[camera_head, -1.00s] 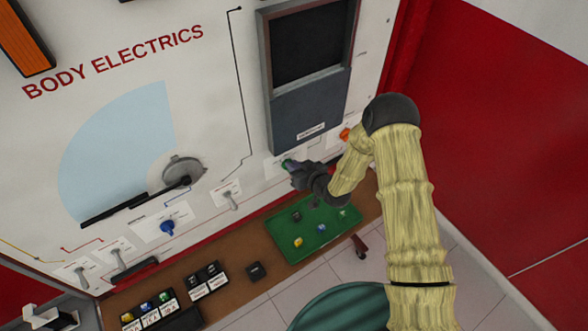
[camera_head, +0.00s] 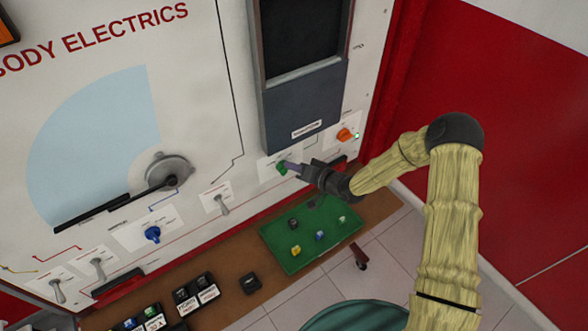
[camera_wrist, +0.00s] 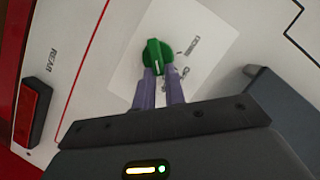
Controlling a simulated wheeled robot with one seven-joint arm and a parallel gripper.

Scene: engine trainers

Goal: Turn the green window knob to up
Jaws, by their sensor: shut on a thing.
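The green window knob (camera_head: 283,167) sits on a white label plate on the upright panel, below the dark window unit. In the wrist view the green knob (camera_wrist: 156,56) shows a round base and a raised grip bar with a pale mark. My gripper (camera_head: 293,167) reaches it from the right. In the wrist view my gripper's two purple fingers (camera_wrist: 158,78) are shut on the lower end of the knob's bar. The fingertips hide part of the bar.
A blue knob (camera_head: 153,234) and several toggle switches are to the left. A green tray (camera_head: 301,263) with small coloured parts lies on the brown ledge below. A red rocker (camera_wrist: 33,112) is at left in the wrist view.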

